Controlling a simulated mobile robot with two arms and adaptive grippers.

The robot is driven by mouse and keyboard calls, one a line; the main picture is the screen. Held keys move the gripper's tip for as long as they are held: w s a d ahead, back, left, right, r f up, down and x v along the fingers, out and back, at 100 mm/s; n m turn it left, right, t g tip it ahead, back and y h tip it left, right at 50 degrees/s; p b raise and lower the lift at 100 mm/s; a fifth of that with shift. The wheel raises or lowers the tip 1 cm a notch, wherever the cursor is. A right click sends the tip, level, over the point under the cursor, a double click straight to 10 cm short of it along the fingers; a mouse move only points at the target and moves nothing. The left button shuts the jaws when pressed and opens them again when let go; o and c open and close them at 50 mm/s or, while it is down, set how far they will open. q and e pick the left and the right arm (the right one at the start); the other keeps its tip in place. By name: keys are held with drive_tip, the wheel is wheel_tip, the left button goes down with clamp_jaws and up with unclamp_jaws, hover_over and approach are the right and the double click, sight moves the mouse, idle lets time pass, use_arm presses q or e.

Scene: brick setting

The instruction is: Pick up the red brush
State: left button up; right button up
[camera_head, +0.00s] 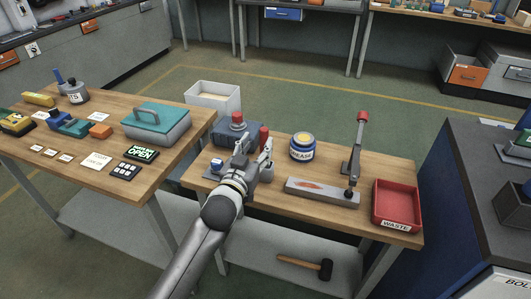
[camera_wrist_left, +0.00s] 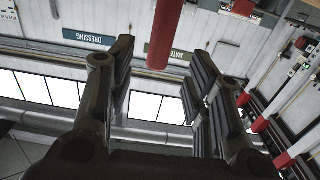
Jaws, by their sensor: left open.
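An upright red handle (camera_head: 264,137) stands at the far side of my left gripper, on the middle table; I cannot tell for sure that it is the red brush, and its lower part is hidden. My left gripper (camera_head: 254,152) is open, above the left part of that table. In the left wrist view a red cylinder (camera_wrist_left: 164,35) shows beyond and between the spread fingers of the left gripper (camera_wrist_left: 160,58), with a gap on both sides. My right gripper is in neither view.
A blue-grey device with a red knob (camera_head: 237,117) stands just behind the gripper. A grease tin (camera_head: 302,147), a grey block (camera_head: 322,192), a red-topped lever (camera_head: 359,140) and a red waste tray (camera_head: 397,204) are to the right. A table with a teal-lidded box (camera_head: 157,118) is at left.

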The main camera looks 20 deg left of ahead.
sight(263, 137)
use_arm(q)
drive_tip(key=shift+w+d+f+p, duration=0.1)
drive_tip(key=shift+w+p, duration=0.15)
drive_tip(key=shift+w, duration=1.35)
drive_tip(key=shift+w+d+f+p, duration=0.1)
drive_tip(key=shift+w+p, duration=0.1)
drive_tip(key=shift+w, duration=1.35)
drive_tip(key=shift+r, duration=0.1)
clamp_jaws()
